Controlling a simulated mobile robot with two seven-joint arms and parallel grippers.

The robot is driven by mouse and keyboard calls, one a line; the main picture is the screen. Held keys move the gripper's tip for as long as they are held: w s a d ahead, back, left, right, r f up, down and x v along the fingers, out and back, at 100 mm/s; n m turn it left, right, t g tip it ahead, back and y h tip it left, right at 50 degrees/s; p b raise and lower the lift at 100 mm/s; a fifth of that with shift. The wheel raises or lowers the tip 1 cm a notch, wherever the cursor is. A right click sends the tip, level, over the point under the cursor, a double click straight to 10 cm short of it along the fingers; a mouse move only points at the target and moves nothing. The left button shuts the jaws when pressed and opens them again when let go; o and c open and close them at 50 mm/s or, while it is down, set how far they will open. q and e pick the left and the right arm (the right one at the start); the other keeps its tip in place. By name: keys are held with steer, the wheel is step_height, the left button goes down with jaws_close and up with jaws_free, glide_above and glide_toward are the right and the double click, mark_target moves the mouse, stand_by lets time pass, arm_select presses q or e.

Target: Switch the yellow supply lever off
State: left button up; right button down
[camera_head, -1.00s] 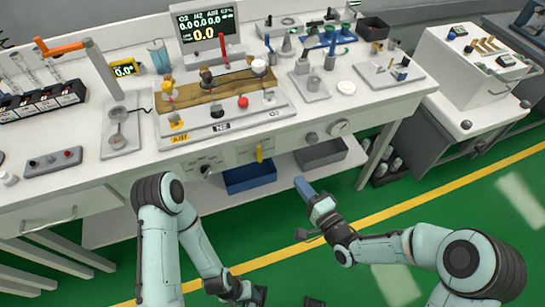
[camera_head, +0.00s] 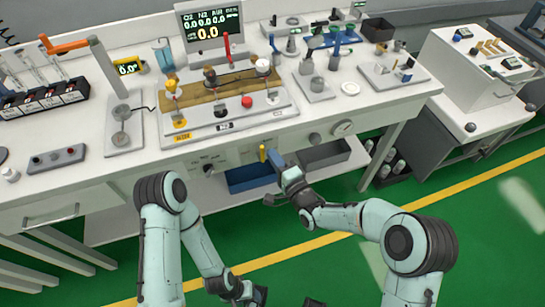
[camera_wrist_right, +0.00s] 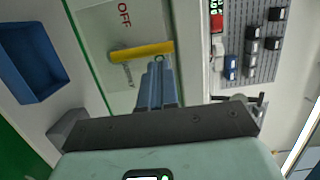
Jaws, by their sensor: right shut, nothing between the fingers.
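The yellow supply lever (camera_head: 262,152) is on the front panel of the white bench and stands about upright in the head view. In the right wrist view the lever (camera_wrist_right: 142,50) is a yellow bar lying across the picture, with a red "OFF" label (camera_wrist_right: 124,15) above it. My right gripper (camera_head: 273,157) is shut and empty, its blue fingers just right of the lever. In the right wrist view its fingertips (camera_wrist_right: 158,66) are close to the lever's right part; contact cannot be told. My left gripper (camera_head: 244,292) hangs low at the bottom edge; its jaws are unclear.
A black knob (camera_head: 208,170) is left of the lever, and a grey knob (camera_head: 315,138) and round gauge (camera_head: 343,128) are right of it. A blue bin (camera_head: 251,184) and a grey bin (camera_head: 326,156) sit below. The floor in front is open.

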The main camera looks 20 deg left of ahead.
steer(key=shift+a, duration=0.35)
arm_select(q)
steer(key=shift+w+f, duration=0.1)
steer(key=shift+f, duration=0.1)
arm_select(e)
steer(key=shift+a+n, duration=0.1)
steer(key=shift+n, duration=0.2)
arm_select(q)
steer(key=shift+w+a+f+t+b, duration=0.3)
steer(key=shift+w+f+b, duration=0.1)
steer(key=shift+w+b, duration=0.1)
arm_select(e)
steer(key=shift+s+a+r+n, duration=0.15)
steer(key=shift+s+a+n, duration=0.15)
steer(key=shift+n, duration=0.3)
